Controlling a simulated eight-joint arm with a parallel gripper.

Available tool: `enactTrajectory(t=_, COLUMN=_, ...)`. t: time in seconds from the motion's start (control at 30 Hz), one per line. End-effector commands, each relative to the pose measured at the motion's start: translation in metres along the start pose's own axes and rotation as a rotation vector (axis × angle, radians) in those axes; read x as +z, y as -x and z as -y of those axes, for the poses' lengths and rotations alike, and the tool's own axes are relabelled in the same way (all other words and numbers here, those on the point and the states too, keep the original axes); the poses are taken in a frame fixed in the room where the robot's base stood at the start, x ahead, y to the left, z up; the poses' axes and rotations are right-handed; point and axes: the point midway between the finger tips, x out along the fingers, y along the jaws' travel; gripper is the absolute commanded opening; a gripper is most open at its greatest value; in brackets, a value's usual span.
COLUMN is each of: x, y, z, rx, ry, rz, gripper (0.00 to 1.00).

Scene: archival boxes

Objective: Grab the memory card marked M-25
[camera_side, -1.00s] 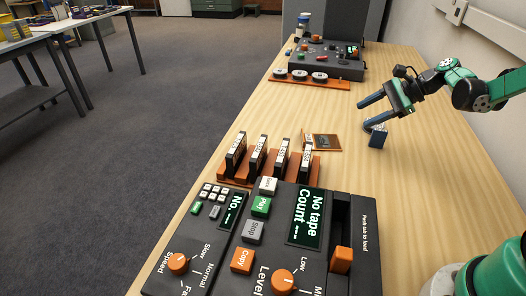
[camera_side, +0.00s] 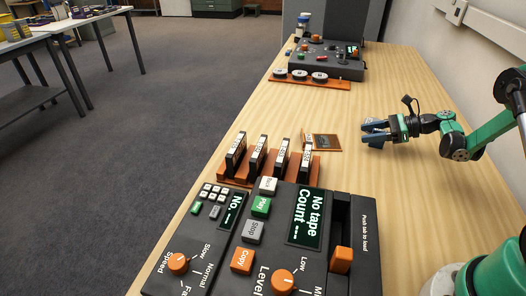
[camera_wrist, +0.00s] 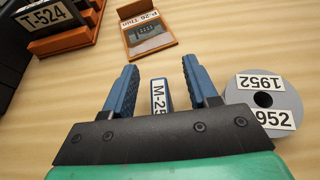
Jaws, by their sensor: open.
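The memory card marked M-25 (camera_wrist: 161,98) is a small dark piece with a white label, and its last digit is partly cut off in the wrist view. It stands between the two blue fingers of my gripper (camera_wrist: 159,68), with a visible gap on each side. In the side view my gripper (camera_side: 368,134) is low over the right part of the table, open, fingers pointing left. The card is mostly or wholly hidden behind the fingers there.
A grey disc labelled 1952 (camera_wrist: 262,88) lies right beside my right finger. A wooden holder with a dark insert (camera_wrist: 147,32) lies ahead. Labelled cassettes stand in an orange-brown rack (camera_side: 232,181), beside a tape console (camera_side: 262,232). Another console (camera_side: 325,62) stands at the far end.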

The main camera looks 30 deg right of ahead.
Motion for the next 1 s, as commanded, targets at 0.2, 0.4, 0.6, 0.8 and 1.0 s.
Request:
enactTrajectory(t=0.2, x=0.000, y=-0.001, z=0.000, rx=0.000, ry=0.000, rz=-0.001, gripper=0.53)
enactTrajectory(t=0.4, x=0.000, y=-0.001, z=0.000, rx=0.000, ry=0.000, rz=-0.001, gripper=0.00)
enactTrajectory(t=0.6, x=0.000, y=0.000, z=0.000, rx=-0.001, ry=0.001, rz=-0.001, gripper=0.00)
enactTrajectory(t=0.8, x=0.002, y=0.000, z=0.000, rx=0.000, ry=0.001, rz=-0.001, gripper=0.00)
enactTrajectory(t=1.0, x=0.015, y=0.006, z=0.000, rx=-0.001, ry=0.001, rz=-0.001, gripper=0.00)
